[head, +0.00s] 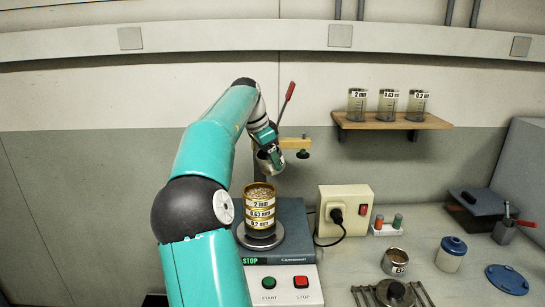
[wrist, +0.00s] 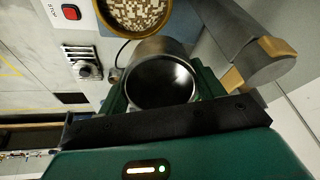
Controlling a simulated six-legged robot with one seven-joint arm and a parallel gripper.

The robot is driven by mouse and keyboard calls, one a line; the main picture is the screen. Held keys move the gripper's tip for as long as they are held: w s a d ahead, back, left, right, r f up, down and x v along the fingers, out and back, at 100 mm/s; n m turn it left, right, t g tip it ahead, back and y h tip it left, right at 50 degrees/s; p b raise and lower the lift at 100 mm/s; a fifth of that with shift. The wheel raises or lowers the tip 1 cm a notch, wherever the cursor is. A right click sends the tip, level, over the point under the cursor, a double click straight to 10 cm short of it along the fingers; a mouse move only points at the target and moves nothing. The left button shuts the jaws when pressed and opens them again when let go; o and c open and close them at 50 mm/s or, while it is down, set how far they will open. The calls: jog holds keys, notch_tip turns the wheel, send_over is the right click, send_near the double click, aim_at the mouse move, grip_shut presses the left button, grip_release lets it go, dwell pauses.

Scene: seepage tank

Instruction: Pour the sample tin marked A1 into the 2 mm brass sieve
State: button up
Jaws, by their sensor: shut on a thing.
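My gripper (head: 264,139) is shut on a metal sample tin (head: 270,160), held tilted above and slightly right of the sieve stack. In the wrist view the tin (wrist: 160,82) sits between my green fingers; its dark, shiny round face shows no grains. No A1 mark is readable. The 2 mm brass sieve (head: 260,203) is top of the stack, above the 0.63 mm (head: 261,214) and 0.2 mm (head: 261,224) sieves. Pale and brown grains lie in the top sieve (wrist: 140,12), seen also in the wrist view. Tin and sieve look apart.
The stack stands on a shaker (head: 292,235) with START and STOP buttons. A clamp arm (head: 295,143) with a red lever (head: 287,102) is close behind my gripper. A shelf (head: 392,121) holds three labelled beakers. Another filled tin (head: 395,262) and a blue-lidded jar (head: 451,254) stand right.

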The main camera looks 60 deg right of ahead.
jog(key=shift+s+a+r+t+y, duration=0.1)
jog(key=shift+s+r+t+y, duration=0.3)
jog(key=shift+y, duration=0.3)
jog(key=shift+w+r+y, duration=0.1)
jog(key=shift+w+y, duration=0.15)
jog(key=shift+y, duration=0.05)
jog(key=shift+r+t+y, duration=0.25)
jog(key=shift+t+y, duration=0.25)
jog(key=shift+w+y, duration=0.1)
jog(key=shift+y, duration=0.2)
jog(key=shift+r, duration=0.1)
jog(key=shift+a, duration=0.1)
